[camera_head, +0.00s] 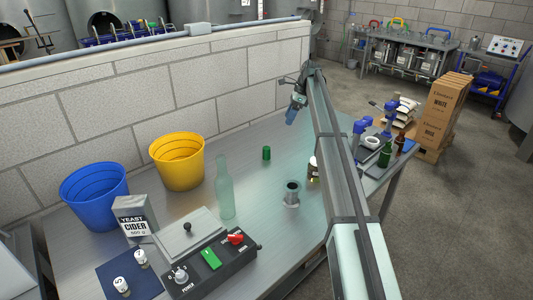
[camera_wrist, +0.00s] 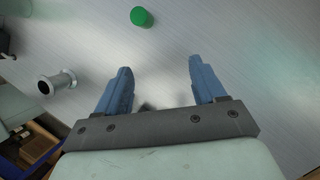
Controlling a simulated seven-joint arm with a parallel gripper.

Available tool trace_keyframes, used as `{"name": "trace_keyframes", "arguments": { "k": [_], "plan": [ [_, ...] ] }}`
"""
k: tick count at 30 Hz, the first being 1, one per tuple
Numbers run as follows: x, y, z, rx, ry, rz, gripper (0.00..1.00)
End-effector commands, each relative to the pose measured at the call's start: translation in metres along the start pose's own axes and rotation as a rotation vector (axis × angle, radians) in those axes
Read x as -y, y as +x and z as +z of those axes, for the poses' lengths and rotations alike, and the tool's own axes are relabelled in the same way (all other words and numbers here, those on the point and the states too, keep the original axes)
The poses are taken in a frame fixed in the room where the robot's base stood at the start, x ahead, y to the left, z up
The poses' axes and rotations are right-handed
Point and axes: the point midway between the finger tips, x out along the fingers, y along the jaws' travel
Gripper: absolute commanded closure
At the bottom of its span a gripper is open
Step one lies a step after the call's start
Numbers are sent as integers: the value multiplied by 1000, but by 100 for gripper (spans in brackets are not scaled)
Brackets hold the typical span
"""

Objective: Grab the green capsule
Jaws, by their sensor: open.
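The green capsule (camera_head: 266,153) is a small green cylinder standing on the grey table near the block wall, right of the yellow bucket. In the wrist view the green capsule (camera_wrist: 141,17) shows at the top, ahead of the fingertips and left of the middle between them. My gripper (camera_head: 291,116) is above the table to the right of the capsule, apart from it. In the wrist view my gripper (camera_wrist: 157,70) has its two blue fingers spread wide with nothing between them.
A clear green bottle (camera_head: 225,188), a metal cup-like fitting (camera_head: 291,194) and a jar (camera_head: 313,170) stand nearby. A yellow bucket (camera_head: 177,161), blue bucket (camera_head: 95,197), yeast box (camera_head: 134,218) and control box (camera_head: 210,262) are farther left. The table around the capsule is clear.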

Motion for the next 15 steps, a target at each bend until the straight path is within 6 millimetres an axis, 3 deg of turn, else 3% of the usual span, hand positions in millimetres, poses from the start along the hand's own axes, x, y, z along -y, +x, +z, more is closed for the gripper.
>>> {"name": "trace_keyframes", "arguments": {
  "k": [1,6,11,15],
  "plan": [
    [-10,11,18,-59,-41,-7,30],
    [-29,33,55,-239,-155,-33,30],
    [-40,41,75,-341,-222,-49,30],
    [-42,44,80,-376,-243,-54,30]
  ]
}}
